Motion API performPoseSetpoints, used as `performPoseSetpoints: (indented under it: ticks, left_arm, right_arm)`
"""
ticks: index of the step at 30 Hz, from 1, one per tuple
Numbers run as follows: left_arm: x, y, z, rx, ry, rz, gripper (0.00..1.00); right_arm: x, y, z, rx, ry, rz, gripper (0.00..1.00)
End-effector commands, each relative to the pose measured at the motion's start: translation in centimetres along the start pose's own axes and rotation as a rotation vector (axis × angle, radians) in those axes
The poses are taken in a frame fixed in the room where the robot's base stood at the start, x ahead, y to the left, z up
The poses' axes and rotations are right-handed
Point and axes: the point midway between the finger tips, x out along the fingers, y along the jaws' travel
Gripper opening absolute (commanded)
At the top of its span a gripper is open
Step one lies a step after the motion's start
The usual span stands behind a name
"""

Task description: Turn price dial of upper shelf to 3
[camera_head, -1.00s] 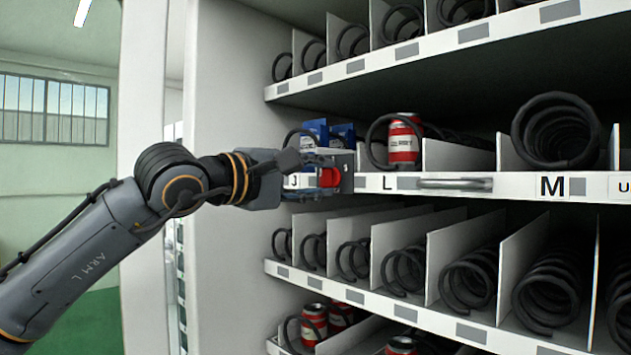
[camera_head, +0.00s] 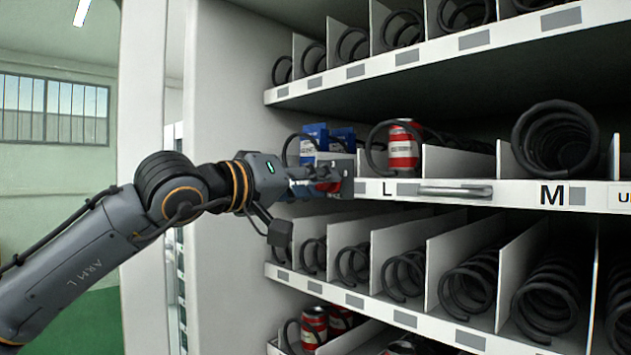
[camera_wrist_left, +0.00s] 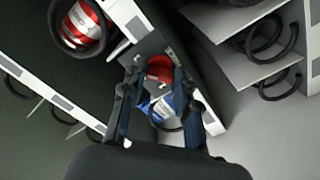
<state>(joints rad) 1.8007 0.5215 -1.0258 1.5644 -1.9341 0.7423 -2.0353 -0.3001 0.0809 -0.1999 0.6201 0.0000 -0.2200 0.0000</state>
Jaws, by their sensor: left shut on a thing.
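The red price dial (camera_head: 329,187) sits on a grey plate (camera_head: 347,176) at the left end of the middle shelf's front edge in the head view, mostly hidden behind my fingers. In the left wrist view the dial (camera_wrist_left: 160,68) shows between the fingertips. My left gripper (camera_head: 322,178) is shut on the dial; it also shows in the left wrist view (camera_wrist_left: 156,77). I cannot read any number on the dial. My right gripper is not in view.
The shelf edge carries the labels L (camera_head: 387,189) and M (camera_head: 551,195) and a metal handle (camera_head: 455,191). Blue packages (camera_head: 315,134) and a red can (camera_head: 403,150) stand in black coils just above. The cabinet's white side wall (camera_head: 225,80) is close to my arm.

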Motion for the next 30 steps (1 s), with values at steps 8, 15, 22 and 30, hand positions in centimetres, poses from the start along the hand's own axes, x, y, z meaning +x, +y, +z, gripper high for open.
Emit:
performPoseSetpoints:
  ticks: [8, 15, 22, 30]
  left_arm:
    - [0.11, -0.21, 0.33, 0.099, -0.007, -0.004, 0.00]
    - [0.12, -0.26, 0.38, 0.125, -0.008, -0.004, 0.00]
    - [0.14, -0.28, 0.43, 0.125, -0.009, -0.005, 0.00]
    - [0.10, -0.22, 0.31, 0.124, -0.007, -0.004, 0.53]
  right_arm:
    - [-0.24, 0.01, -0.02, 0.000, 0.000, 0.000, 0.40]
    - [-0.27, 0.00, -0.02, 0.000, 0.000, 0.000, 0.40]
    - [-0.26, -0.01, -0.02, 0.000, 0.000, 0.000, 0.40]
    - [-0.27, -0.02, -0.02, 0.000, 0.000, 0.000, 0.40]
